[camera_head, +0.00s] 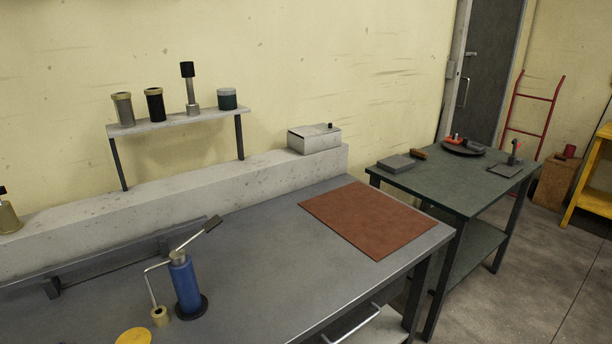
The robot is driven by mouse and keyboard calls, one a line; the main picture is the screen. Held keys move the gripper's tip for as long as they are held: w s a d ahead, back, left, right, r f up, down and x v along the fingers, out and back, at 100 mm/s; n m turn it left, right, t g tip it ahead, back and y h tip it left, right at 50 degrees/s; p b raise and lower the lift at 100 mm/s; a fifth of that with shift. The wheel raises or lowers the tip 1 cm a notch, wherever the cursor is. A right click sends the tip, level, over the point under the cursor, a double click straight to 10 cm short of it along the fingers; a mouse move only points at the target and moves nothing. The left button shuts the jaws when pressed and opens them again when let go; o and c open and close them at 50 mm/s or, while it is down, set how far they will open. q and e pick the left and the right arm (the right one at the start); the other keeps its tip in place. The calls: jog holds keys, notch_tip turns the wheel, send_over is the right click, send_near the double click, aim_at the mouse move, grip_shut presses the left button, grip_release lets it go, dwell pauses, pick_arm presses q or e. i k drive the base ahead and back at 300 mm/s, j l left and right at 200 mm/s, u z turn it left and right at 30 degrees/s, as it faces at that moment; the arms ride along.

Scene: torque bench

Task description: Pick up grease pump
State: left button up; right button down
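A blue cylinder (184,285) with a dark round base, a tilted lever with a dark grip (212,225) and a thin bent pipe (150,284) stands upright on the grey workbench (270,262). It looks like the grease pump. The pipe runs down to a small brass-coloured piece (160,316) beside the base. Neither of my grippers is in view.
A yellow disc (134,337) lies at the bench's front edge. A red-brown mat (368,217) covers the right part. Behind, a raised shelf (180,121) holds several canisters, and a grey box (314,139) sits on the ledge. A green table (445,183) stands right.

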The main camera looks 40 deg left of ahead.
aim_at(191, 305)
jog(key=u, duration=1.95)
